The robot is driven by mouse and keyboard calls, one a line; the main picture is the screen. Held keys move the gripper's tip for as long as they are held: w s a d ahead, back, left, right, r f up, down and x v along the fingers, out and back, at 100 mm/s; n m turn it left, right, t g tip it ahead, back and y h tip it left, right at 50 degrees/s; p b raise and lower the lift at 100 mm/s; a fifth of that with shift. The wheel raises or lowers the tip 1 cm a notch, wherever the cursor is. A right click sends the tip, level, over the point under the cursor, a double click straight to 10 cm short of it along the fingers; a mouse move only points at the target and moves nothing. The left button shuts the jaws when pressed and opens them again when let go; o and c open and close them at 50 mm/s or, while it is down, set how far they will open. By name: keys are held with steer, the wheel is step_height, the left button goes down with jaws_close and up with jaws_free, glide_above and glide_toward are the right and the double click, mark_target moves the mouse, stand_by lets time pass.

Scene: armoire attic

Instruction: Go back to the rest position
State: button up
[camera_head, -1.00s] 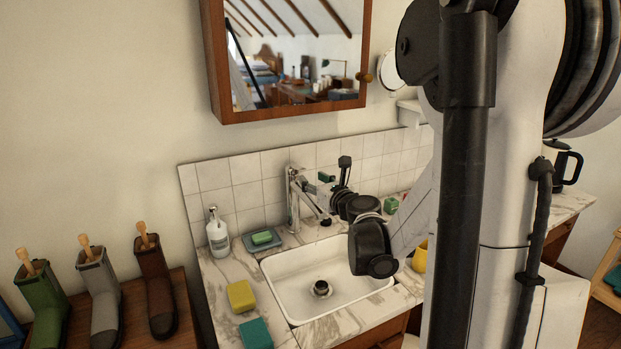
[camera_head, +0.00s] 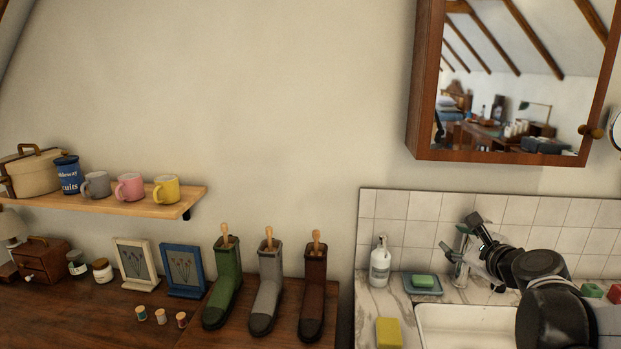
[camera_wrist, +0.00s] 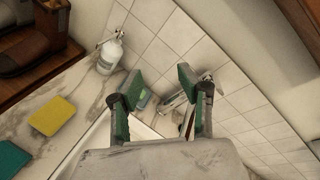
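My gripper (camera_head: 464,237) is above the far side of the white sink (camera_head: 465,318), in front of the tiled backsplash. In the wrist view my gripper (camera_wrist: 163,108) shows its two green-padded fingers spread apart with nothing held between them. The chrome faucet (camera_wrist: 184,92) stands beyond the fingers in that view. In the head view my arm and gripper hide most of the faucet and part of the sink.
A soap bottle (camera_head: 379,262), a green soap on a dish (camera_head: 423,282) and a yellow sponge (camera_head: 389,333) sit left of the sink. A mirror cabinet (camera_head: 428,85) hangs above. Three boots (camera_head: 264,290) stand on the wooden surface at left. A shelf (camera_head: 120,206) holds mugs.

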steer(key=s+a+f+n+g+y, duration=0.1)
steer(key=s+a+n+g, duration=0.3)
steer(key=s+a+n, duration=0.7)
steer(key=s+a+f+n+g+h, duration=0.1)
steer(key=s+f+n+g, duration=0.1)
steer(key=s+n, duration=0.5)
steer(key=s+a+f+n+g+h, duration=0.1)
steer(key=s+f+n, duration=0.1)
steer(key=s+n, duration=0.5)
steer(key=shift+s+a+f+n+g, duration=0.15)
steer(key=shift+a+f+n+g, duration=0.1)
steer(key=shift+n+g, duration=0.2)
steer(key=o, duration=1.3)
